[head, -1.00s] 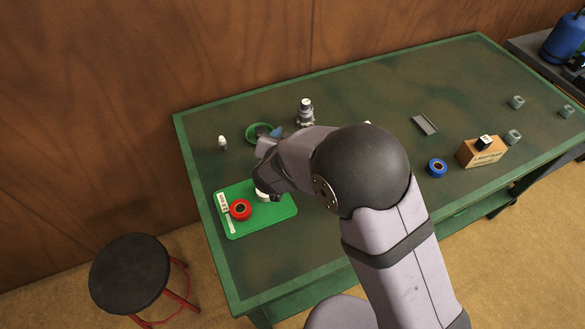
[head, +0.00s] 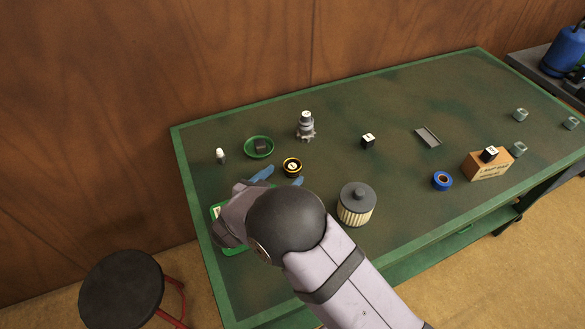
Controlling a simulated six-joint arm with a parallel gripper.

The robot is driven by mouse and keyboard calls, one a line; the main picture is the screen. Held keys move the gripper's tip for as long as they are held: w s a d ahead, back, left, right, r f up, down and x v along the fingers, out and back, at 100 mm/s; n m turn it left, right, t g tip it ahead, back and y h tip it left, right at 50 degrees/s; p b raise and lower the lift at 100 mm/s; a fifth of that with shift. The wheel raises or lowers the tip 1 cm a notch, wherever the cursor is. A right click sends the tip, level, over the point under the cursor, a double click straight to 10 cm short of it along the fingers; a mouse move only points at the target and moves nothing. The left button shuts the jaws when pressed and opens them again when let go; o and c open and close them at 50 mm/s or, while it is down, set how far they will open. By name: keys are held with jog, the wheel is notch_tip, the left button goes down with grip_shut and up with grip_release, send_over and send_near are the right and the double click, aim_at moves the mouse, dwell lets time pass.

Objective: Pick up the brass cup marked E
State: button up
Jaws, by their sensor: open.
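A small dark round cup with a brass-yellow rim and a pale label on top (head: 292,167) stands on the green bench, left of centre. Its letter is too small to read, so I cannot tell whether it is the cup marked E. My gripper (head: 280,178) is just in front of this cup, with two blue fingertips showing apart, one to its left and one below its right side. The gripper looks open and empty. My wrist and arm hide most of the hand, and I cannot tell whether a finger touches the cup.
A pleated filter (head: 356,207) stands right of my arm. A small black block (head: 368,140), blue tape (head: 442,181) and box (head: 487,168) are farther right.

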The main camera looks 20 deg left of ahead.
aim_at(292, 166)
jog(key=x, duration=0.2)
jog(key=p+x, duration=0.1)
jog(key=x, duration=0.1)
jog(key=shift+d+r, duration=0.1)
jog(key=shift+r, duration=0.15)
jog(key=shift+w+f, duration=0.25)
jog(key=shift+w, duration=0.35)
jog(key=c, duration=1.1)
notch_tip(292, 166, up, 10)
jog(key=shift+b, duration=0.3)
